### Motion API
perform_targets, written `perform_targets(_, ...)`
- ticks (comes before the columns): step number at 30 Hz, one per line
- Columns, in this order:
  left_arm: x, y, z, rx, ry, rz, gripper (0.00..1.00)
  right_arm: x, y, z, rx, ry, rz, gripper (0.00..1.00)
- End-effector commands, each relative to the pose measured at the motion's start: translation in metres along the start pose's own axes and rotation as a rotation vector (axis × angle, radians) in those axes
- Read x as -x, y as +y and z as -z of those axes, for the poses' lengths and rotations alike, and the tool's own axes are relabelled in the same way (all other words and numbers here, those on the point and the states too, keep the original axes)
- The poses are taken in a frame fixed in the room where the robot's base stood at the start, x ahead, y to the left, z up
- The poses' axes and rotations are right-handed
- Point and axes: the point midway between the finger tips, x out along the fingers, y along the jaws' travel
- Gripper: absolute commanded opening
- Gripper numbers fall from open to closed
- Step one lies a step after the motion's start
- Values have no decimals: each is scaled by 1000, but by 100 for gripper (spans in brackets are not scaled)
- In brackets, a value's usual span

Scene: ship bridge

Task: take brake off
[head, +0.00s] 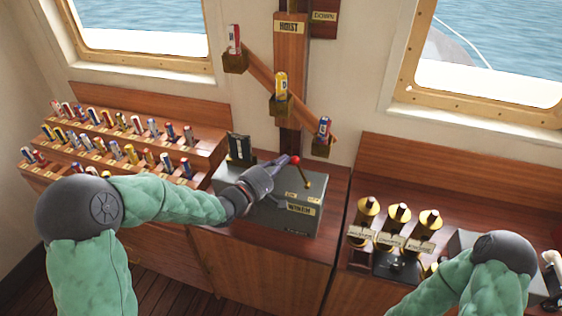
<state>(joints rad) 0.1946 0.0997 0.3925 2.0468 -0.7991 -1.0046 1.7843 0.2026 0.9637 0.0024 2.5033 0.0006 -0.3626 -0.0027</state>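A grey control box (262,217) with small labels stands on a wooden cabinet in the middle of the head view. A brass lever (307,180) with a red knob (295,160) rises from its top and leans up and left.
Racks of coloured cartridges (128,150) stand at left. A slanted wall board (300,95) carries several small blocks above the box. Brass knobs (397,214) with labels stand on the right counter (390,180). A dark upright block (240,148) stands behind the box.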

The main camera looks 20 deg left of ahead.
Motion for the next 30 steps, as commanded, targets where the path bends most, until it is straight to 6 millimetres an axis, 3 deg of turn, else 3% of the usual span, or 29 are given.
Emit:
perform_targets(14,-6,12,-14,-124,-3,58,0,17,-6,-1,0,0,0,63)
perform_targets(22,-16,21,-37,-324,-6,151,0,34,-12,-1,0,0,0,63)
perform_targets(30,-26,23,-57,-534,-4,248,0,36,-13,-1,0,0,0,63)
